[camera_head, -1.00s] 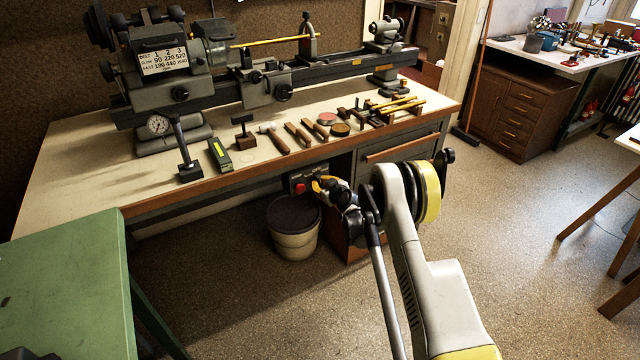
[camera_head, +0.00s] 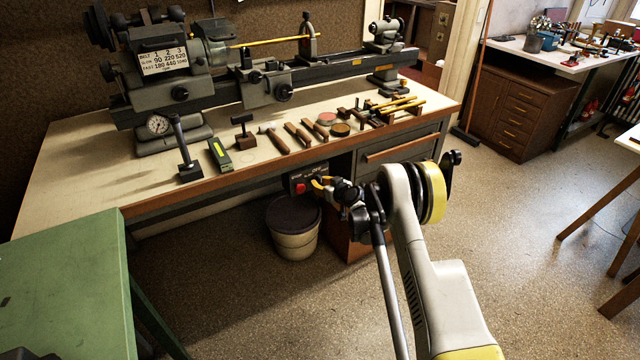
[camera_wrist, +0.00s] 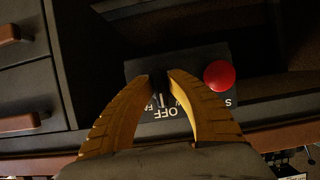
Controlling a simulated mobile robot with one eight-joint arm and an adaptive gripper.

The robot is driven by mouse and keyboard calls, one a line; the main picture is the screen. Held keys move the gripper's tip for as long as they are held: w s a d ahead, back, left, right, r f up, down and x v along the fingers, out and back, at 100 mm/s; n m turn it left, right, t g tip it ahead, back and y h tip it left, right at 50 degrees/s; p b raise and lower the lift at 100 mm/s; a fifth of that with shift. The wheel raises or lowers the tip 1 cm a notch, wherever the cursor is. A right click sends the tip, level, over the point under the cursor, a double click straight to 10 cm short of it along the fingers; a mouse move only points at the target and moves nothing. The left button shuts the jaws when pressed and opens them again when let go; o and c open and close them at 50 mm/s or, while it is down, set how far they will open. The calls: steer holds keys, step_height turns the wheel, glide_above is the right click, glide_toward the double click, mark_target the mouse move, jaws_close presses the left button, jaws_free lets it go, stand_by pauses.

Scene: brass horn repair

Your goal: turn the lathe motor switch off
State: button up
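The lathe motor switch is a dark box (camera_head: 298,179) under the front edge of the lathe bench, with a round red button (camera_head: 300,188). In the wrist view the red button (camera_wrist: 219,76) is right of my fingers, and white lettering, including "OFF", shows on the box's face (camera_wrist: 190,66). My gripper (camera_wrist: 159,77) has its two yellow fingers on the box's face, tips close together with a small dark part between them. I cannot tell whether they press on it. In the head view my gripper (camera_head: 319,184) is just right of the red button. The switch position is unclear.
The lathe (camera_head: 270,75) stands on the bench (camera_head: 90,165), with hand tools along its front. A lidded bucket (camera_head: 294,240) stands below the switch. Bench drawers (camera_head: 400,155) are right of it, and a green table (camera_head: 70,280) is at lower left.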

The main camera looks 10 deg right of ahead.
steer(key=shift+o, duration=0.9)
steer(key=v, duration=1.2)
steer(key=shift+r, duration=0.1)
